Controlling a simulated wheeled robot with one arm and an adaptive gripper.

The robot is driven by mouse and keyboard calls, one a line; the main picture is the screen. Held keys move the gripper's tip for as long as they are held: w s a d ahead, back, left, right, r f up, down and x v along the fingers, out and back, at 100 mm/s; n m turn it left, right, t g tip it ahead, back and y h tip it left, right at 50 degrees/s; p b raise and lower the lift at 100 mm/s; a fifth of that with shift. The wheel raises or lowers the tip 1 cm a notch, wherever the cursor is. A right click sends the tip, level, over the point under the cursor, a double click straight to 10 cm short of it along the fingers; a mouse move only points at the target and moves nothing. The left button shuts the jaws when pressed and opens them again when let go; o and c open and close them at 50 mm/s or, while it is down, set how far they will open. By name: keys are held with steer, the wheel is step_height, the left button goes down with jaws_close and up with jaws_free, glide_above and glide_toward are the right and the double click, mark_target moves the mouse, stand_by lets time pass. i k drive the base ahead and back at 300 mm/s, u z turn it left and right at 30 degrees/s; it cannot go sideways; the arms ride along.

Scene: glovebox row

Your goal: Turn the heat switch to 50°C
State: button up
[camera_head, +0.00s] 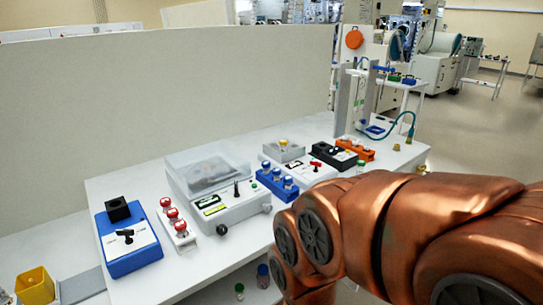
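I cannot read any label, so I cannot tell for sure which control is the heat switch. A blue box (132,259) at the left end of the white bench has a white top plate with a black lever knob (125,236) and a black block (118,209) at its back. A white box with a red knob (315,164) stands further back on the bench. A grey device with a clear lid (207,171) has a small display and a black knob (222,229) on its front. My gripper is out of view; only my copper arm shows at the lower right.
A rack of red-capped vials (173,225) stands between the blue box and the lidded device. A blue rack of vials (277,184) is right of that device. A partition wall (165,100) runs behind the bench (180,280). A yellow bin (35,287) is lower left.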

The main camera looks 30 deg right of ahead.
mark_target(314, 164)
steer(key=i, duration=1.1)
steer(key=z, duration=0.65)
